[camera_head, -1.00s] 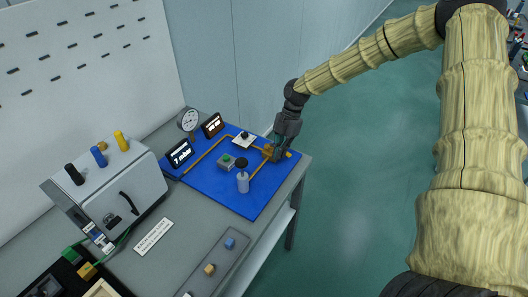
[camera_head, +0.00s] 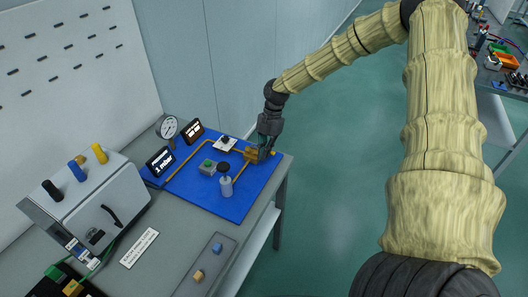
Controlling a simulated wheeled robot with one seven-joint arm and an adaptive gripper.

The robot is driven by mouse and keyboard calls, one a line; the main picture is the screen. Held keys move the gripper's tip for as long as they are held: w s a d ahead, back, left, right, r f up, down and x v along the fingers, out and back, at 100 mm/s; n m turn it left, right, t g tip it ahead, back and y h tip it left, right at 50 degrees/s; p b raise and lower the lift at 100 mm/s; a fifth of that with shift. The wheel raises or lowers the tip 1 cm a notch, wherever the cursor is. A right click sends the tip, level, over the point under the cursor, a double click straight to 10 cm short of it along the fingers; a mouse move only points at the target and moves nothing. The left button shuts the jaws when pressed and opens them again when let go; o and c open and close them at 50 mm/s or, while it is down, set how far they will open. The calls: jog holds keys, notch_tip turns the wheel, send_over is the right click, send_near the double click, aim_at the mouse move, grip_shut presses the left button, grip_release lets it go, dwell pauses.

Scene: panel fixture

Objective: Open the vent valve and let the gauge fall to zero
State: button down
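The blue panel (camera_head: 223,198) lies on the grey bench, with brass piping (camera_head: 185,162) across it. A brass valve body (camera_head: 250,153) sits at its right side and looks like the vent valve. My gripper (camera_head: 264,154) points down at this brass part, at or touching it; its fingers are dark and small, and part of the valve is hidden behind them. The round white dial gauge (camera_head: 167,128) stands at the panel's back left; its needle is too small to read. A dark pressure display (camera_head: 160,161) appears to read 1 mbar.
A second dark display (camera_head: 192,131) stands beside the gauge. A black-knobbed cylinder (camera_head: 225,182), a grey box with a green button (camera_head: 208,167) and a white plate with a black knob (camera_head: 226,143) stand near my gripper. A grey cabinet (camera_head: 95,205) is at left.

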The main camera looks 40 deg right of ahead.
jog(key=a, duration=0.1)
jog(key=s+a, duration=0.2)
jog(key=shift+a, duration=0.4)
jog(key=b+v, duration=0.2)
jog(key=v, duration=0.8)
jog(key=shift+w, duration=0.25)
jog(key=shift+d, duration=0.15)
jog(key=shift+f, duration=0.1)
